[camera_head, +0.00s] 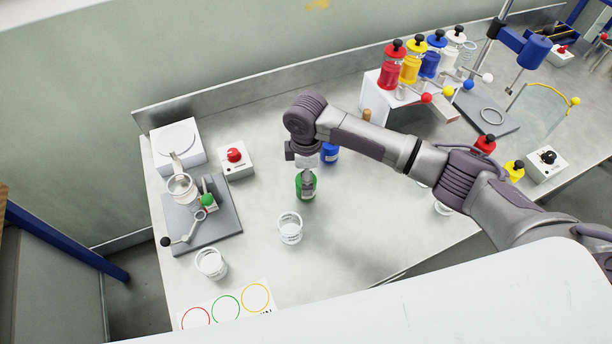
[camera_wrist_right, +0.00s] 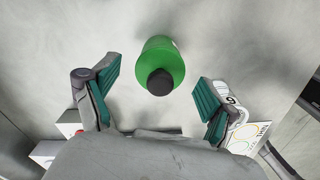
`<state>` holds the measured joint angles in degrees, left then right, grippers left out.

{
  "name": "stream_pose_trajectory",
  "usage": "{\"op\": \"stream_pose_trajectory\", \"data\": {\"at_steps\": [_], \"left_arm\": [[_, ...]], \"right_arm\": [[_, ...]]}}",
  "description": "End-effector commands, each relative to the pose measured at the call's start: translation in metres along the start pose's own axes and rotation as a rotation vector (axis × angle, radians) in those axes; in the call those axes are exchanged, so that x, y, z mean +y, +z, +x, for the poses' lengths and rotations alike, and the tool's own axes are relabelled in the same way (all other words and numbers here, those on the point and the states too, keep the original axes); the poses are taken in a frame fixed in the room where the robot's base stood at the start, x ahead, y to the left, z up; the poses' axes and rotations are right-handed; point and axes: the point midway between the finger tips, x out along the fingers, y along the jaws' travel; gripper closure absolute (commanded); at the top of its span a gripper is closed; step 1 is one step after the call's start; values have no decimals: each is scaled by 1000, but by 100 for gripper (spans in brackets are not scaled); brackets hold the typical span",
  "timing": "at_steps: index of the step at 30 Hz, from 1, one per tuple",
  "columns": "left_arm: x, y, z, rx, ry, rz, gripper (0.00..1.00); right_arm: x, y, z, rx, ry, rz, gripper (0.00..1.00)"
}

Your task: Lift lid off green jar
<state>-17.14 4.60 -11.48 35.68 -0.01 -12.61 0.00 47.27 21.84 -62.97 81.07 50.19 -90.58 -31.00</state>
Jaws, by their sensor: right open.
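The green jar (camera_head: 306,187) stands on the metal bench near the middle of the head view, partly hidden by my right gripper. In the right wrist view the green jar (camera_wrist_right: 161,62) shows from above, with a black knob (camera_wrist_right: 160,82) on top. My right gripper (camera_wrist_right: 157,88) is open around the view of the jar, its two teal-padded fingers apart on either side and touching nothing that I can see. In the head view the right gripper (camera_head: 308,172) is above the jar. My left gripper is not in view.
A blue jar (camera_head: 329,152) stands close behind the green one. White cups (camera_head: 290,228) (camera_head: 211,264) stand in front. A grey fixture (camera_head: 222,228) and red button box (camera_head: 236,160) are left. A card with coloured rings (camera_head: 226,308) lies at the front edge.

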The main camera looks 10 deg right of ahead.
Motion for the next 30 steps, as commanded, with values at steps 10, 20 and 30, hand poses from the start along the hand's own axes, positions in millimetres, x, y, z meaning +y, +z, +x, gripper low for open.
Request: {"op": "stream_pose_trajectory", "data": {"at_steps": [10, 20, 30], "left_arm": [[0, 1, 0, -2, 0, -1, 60], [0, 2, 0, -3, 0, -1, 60], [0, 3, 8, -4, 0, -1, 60]], "right_arm": [[0, 0, 0, 0, 0, 0, 58], [0, 0, 0, 1, 0, 0, 61], [1, -1, -17, 4, 2, 0, 61]]}}
